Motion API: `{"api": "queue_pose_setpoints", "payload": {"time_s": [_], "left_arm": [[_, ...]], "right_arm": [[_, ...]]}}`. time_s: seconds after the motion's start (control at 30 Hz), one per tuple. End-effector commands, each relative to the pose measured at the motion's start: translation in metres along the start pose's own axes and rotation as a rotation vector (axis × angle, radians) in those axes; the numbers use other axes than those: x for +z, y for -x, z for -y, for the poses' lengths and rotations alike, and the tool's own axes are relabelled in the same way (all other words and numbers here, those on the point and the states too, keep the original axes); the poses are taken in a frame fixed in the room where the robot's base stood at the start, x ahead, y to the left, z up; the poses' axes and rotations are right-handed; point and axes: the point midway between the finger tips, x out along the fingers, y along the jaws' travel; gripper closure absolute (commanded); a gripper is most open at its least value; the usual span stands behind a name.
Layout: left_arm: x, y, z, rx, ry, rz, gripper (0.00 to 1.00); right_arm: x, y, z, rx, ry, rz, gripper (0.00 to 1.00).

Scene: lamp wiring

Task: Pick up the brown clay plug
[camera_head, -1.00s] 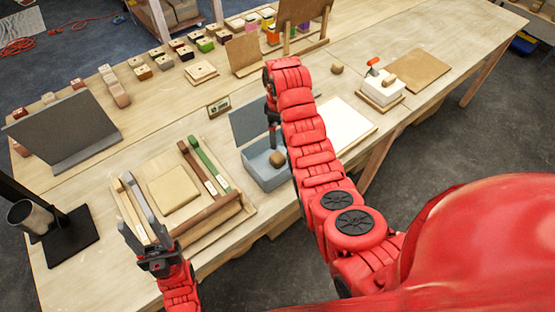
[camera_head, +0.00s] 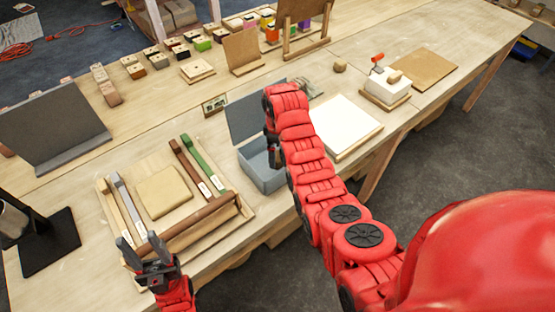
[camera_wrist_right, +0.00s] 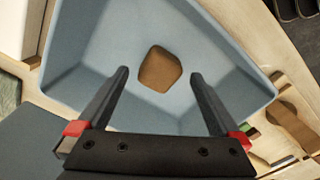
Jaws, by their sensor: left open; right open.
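The brown clay plug (camera_wrist_right: 160,69) lies on the floor of the blue-grey open box (camera_wrist_right: 85,50) in the right wrist view. My right gripper (camera_wrist_right: 159,76) is open, with one finger to each side of the plug in that picture; I cannot tell how far above it they are. In the head view the box (camera_head: 262,170) stands near the table's front edge, my right gripper (camera_head: 274,155) reaches into it, and the plug is hidden. My left gripper (camera_head: 139,240) is open and empty at the front of the wooden tray (camera_head: 238,220).
Another brown lump (camera_head: 340,67) sits further back, and one rests on a white block (camera_head: 395,77). A white board (camera_head: 343,124) lies right of the box. A grey panel (camera_head: 52,128) and black stand (camera_head: 50,242) are at left. The box walls surround my right fingers.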

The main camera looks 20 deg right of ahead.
Motion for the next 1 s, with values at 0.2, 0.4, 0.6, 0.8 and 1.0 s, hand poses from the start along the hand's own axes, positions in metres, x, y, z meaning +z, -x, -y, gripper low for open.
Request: {"api": "queue_pose_setpoints", "payload": {"time_s": [0.2,0.4,0.6,0.8,1.0], "left_arm": [[-0.003,-0.02,0.001,0.0,0.0,0.0,0.5],[-0.004,-0.022,0.001,0.0,0.0,0.0,0.5],[-0.004,-0.022,0.001,0.0,0.0,0.0,0.5],[-0.004,-0.022,0.001,0.0,0.0,0.0,0.5],[-0.004,-0.022,0.001,0.0,0.0,0.0,0.5]], "right_arm": [[-0.001,-0.02,0.0,-0.004,0.0,0.003,0.0],[-0.001,-0.031,0.001,-0.002,0.0,0.002,0.0],[-0.001,-0.032,0.0,-0.001,0.0,0.001,0.0],[-0.001,-0.032,0.0,-0.001,0.0,0.001,0.36],[-0.001,-0.032,0.0,-0.001,0.0,0.001,0.72]]}}
